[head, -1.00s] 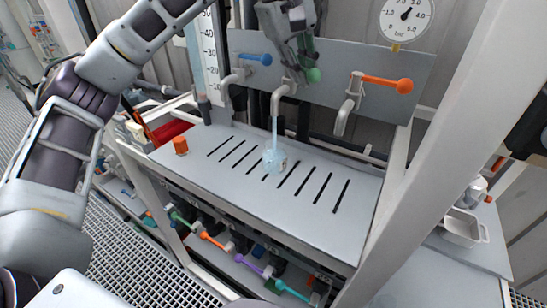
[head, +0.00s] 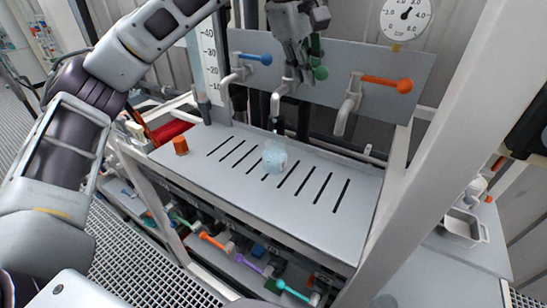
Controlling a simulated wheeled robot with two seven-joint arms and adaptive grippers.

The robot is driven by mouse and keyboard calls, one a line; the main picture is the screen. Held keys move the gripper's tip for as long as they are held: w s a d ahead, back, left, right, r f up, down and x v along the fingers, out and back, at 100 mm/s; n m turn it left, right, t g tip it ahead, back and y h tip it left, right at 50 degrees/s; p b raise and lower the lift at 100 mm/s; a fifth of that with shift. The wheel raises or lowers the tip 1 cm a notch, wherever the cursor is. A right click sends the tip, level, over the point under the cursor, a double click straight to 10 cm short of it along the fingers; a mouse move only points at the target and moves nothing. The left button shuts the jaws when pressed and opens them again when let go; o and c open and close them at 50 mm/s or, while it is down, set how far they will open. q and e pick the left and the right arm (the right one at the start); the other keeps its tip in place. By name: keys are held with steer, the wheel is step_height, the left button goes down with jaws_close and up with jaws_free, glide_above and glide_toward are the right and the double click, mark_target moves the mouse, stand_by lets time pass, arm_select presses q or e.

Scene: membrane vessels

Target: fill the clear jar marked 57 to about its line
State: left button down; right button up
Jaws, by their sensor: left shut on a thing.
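The clear jar (head: 274,157) stands upright on the slotted grey tray (head: 225,174), below the middle spout (head: 277,102). It holds pale blue liquid that appears to fill most of it. Its mark is too small to read, and I cannot make out its line. My left gripper (head: 300,72) is shut on the middle tap's green handle (head: 320,72), whose round end shows beside the fingers. My right gripper is not in view.
A blue-handled tap (head: 265,59) is on the left and an orange-handled tap (head: 403,86) on the right. A pale frame post (head: 430,150) rises at the right. A pressure gauge (head: 406,16) is above.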

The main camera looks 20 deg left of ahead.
arm_select(q)
steer(key=shift+w+d+n, duration=0.1)
steer(key=shift+d+n, duration=0.15)
steer(key=shift+n, duration=0.15)
steer(key=n, duration=0.1)
steer(key=w+n+y, duration=0.1)
steer(key=n, duration=0.1)
steer(key=shift+d+t, duration=0.1)
steer(key=shift+t, duration=0.2)
steer(key=shift+w, duration=0.1)
steer(key=c, duration=1.5)
jaws_free()
steer(key=shift+o, duration=0.4)
steer(key=shift+w+d+y, duration=0.1)
steer(key=shift+d+y, duration=0.2)
steer(key=shift+d, duration=0.05)
steer(key=v, duration=1.2)
